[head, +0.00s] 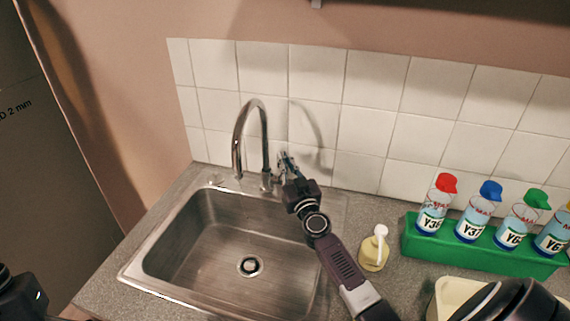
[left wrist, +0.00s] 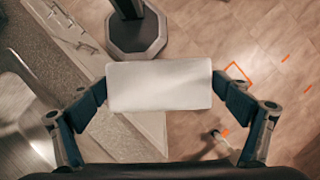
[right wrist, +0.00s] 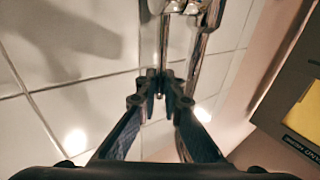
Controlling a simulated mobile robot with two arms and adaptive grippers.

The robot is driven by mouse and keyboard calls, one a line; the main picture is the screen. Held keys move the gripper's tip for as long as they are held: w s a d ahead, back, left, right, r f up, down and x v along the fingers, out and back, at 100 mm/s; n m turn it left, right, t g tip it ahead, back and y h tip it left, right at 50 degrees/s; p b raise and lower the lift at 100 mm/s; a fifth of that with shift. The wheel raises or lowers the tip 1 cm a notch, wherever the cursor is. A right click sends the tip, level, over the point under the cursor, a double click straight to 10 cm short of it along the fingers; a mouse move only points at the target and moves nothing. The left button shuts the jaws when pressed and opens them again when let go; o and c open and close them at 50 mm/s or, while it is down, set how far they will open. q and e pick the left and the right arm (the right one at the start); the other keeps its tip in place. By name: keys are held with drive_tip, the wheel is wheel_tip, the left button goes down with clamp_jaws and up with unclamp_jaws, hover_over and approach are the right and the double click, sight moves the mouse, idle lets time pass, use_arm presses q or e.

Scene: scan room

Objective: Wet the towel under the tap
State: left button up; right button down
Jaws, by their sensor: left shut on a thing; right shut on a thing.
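The white folded towel (left wrist: 150,85) is held between the fingers of my left gripper (left wrist: 160,90) in the left wrist view. The towel does not show in the head view. The chrome tap (head: 252,105) stands at the back of the steel sink (head: 205,240), its spout curving over the basin. My right gripper (head: 289,172) is at the tap's lever (head: 283,158), right of the spout. In the right wrist view my right gripper (right wrist: 160,85) is shut on the lever, which its fingertips mostly hide. No water shows below the spout.
A yellowish soap bottle (head: 374,250) stands right of the sink. A green rack (head: 480,247) with several labelled bottles is farther right, and a cream container (head: 445,295) is in front of it. The basin is empty. A tiled wall (head: 375,95) is behind.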

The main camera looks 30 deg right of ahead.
drive_tip(key=c, duration=2.1)
unclamp_jaws()
use_arm(q)
drive_tip(key=shift+r, duration=0.15)
